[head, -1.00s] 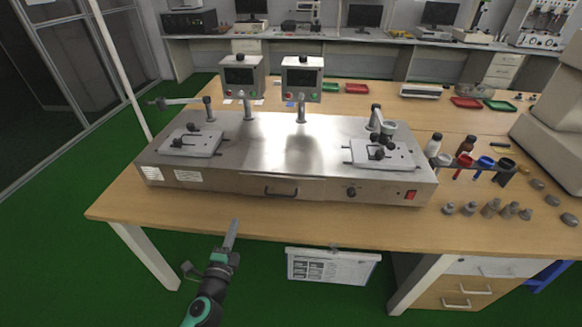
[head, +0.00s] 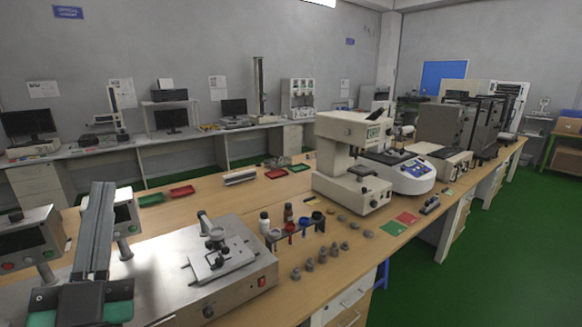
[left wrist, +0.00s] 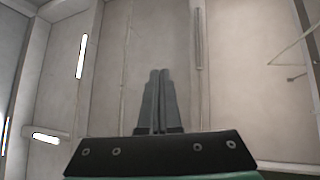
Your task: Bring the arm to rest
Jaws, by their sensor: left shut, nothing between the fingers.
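My left gripper (head: 101,190) stands upright at the lower left of the head view, its grey fingers pointing up. It is raised in front of the steel test machine (head: 170,262) and hides part of it. In the left wrist view my left gripper (left wrist: 159,75) has its two fingers together with nothing between them. Behind them are only the pale ceiling and walls with lights. My right gripper is not in either view.
The wooden table runs away to the right. On it are a rack of coloured cups (head: 291,229), several grey weights (head: 322,256), a large beige instrument (head: 350,150) and red and green trays (head: 181,191). Green floor (head: 480,225) is clear at the right.

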